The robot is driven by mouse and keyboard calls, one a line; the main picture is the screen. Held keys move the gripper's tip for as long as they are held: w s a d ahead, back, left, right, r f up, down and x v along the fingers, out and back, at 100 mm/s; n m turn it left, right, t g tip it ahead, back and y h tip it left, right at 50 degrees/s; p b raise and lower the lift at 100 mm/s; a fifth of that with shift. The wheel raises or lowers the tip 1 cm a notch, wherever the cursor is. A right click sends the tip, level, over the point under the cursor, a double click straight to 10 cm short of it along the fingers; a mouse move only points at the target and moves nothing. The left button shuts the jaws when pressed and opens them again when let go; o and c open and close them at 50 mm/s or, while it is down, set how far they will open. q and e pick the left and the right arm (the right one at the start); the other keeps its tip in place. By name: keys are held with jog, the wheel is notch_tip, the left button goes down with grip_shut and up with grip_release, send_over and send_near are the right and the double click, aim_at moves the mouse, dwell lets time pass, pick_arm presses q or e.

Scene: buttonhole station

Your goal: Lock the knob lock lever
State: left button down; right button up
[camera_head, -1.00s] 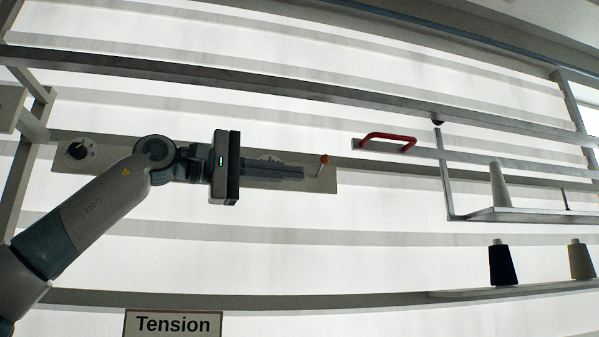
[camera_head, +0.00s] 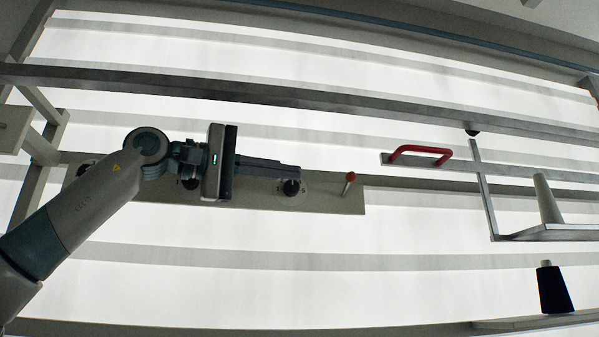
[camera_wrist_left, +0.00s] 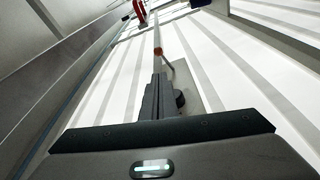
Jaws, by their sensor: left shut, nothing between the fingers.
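A lever with an orange tip (camera_head: 350,177) stands out at the right end of a long grey panel (camera_head: 330,198); it also shows in the left wrist view (camera_wrist_left: 158,50). A black round knob (camera_head: 291,187) on a pale dial sits left of it on the panel; this knob also seems to show in the left wrist view (camera_wrist_left: 180,98). My left gripper (camera_head: 297,170) is shut and empty, pointing right along the panel. Its fingertips overlap the knob's upper edge in the head view and stop short of the lever. Contact is not visible. My right gripper is not in view.
More dials at the panel's left are partly hidden by my left arm. A red handle (camera_head: 420,150) on a metal bar lies right of the lever. A shelf with a grey cone (camera_head: 548,200) and a dark cone (camera_head: 553,288) are farther right. Rails run above.

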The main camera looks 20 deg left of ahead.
aim_at(347, 184)
pick_arm(q)
jog(key=shift+p+x, duration=2.1)
jog(key=shift+x, duration=2.6)
jog(key=shift+s+d+f+m+b, duration=0.15)
jog(key=shift+f+m+b, duration=0.3)
jog(key=shift+m+b, duration=0.45)
jog(key=shift+s+f+m+h, duration=0.1)
jog(key=shift+f+m+h, duration=0.15)
jog(key=shift+m+h, duration=0.2)
jog(key=shift+f+m, duration=0.3)
jog(key=shift+m, duration=0.45)
jog(key=shift+f+m+h, duration=0.3)
jog(key=shift+m+h, duration=0.05)
jog(key=shift+m, duration=0.75)
jog(key=shift+s, duration=0.1)
